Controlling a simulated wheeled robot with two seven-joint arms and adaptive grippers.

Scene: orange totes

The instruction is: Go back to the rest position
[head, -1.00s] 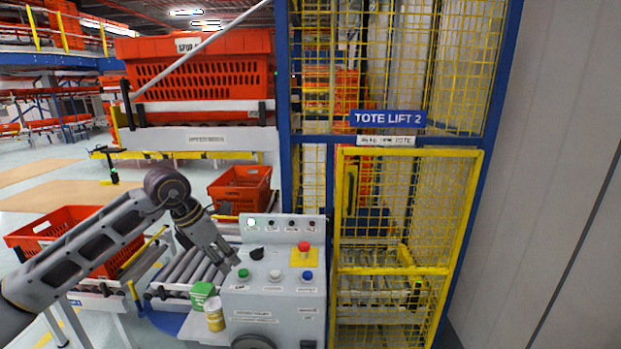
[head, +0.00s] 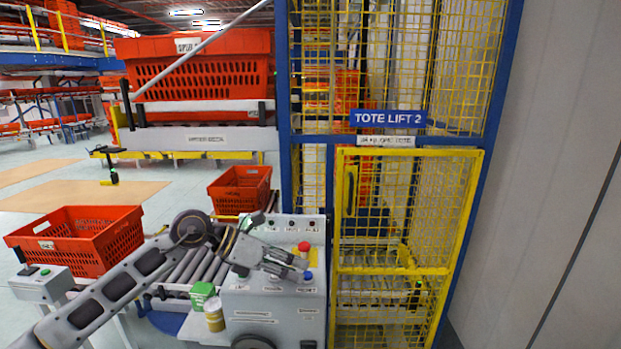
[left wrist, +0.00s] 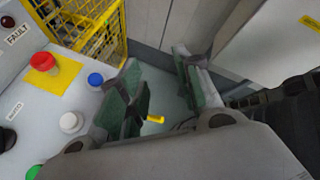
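My left gripper (head: 297,268) is above the grey control panel (head: 275,298) of the tote lift, pointing right near the red button (head: 304,247) and the blue button (head: 308,276). In the left wrist view its two green-padded fingers (left wrist: 160,80) stand apart with nothing held between them. That view also shows the red button (left wrist: 41,62) on its yellow plate, the blue button (left wrist: 95,79), a white button (left wrist: 70,122) and part of a green button (left wrist: 35,172). My right gripper is not in view.
The yellow mesh lift cage (head: 400,225) stands right of the panel. A green box (head: 202,293) and a can (head: 214,316) sit at the panel's left. Orange totes (head: 90,240) (head: 240,188) are at left and behind. A small button box (head: 40,284) is at far left.

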